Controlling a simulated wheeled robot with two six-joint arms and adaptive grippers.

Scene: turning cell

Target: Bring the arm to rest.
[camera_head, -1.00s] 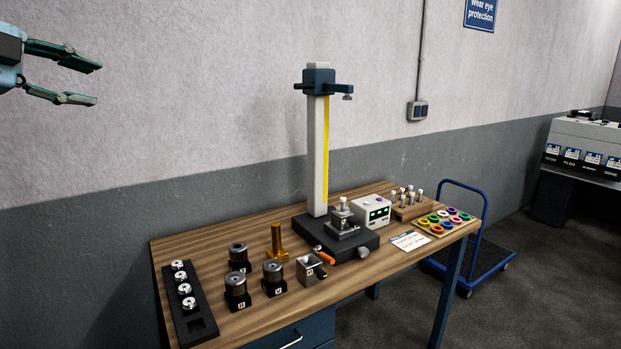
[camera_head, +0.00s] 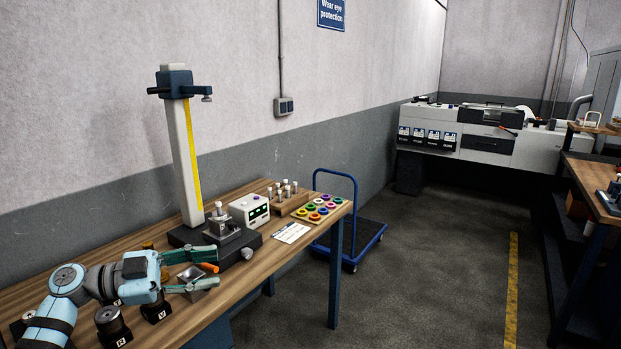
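My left gripper (camera_head: 205,269) is in the lower left of the head view, its arm coming in from the left over the wooden bench (camera_head: 262,262). Its two green fingers are spread apart and point right. A grey block (camera_head: 190,274) shows between the fingers, lower down; I cannot tell whether they touch it. An orange-handled tool (camera_head: 209,267) shows just past the fingers. My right gripper is not in view.
The height gauge column (camera_head: 186,160) stands on the bench behind the gripper. A white display box (camera_head: 250,210), a rack of pins (camera_head: 287,198) and coloured rings (camera_head: 318,209) lie to its right. A blue trolley (camera_head: 366,238) and a lathe (camera_head: 480,140) stand beyond open floor.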

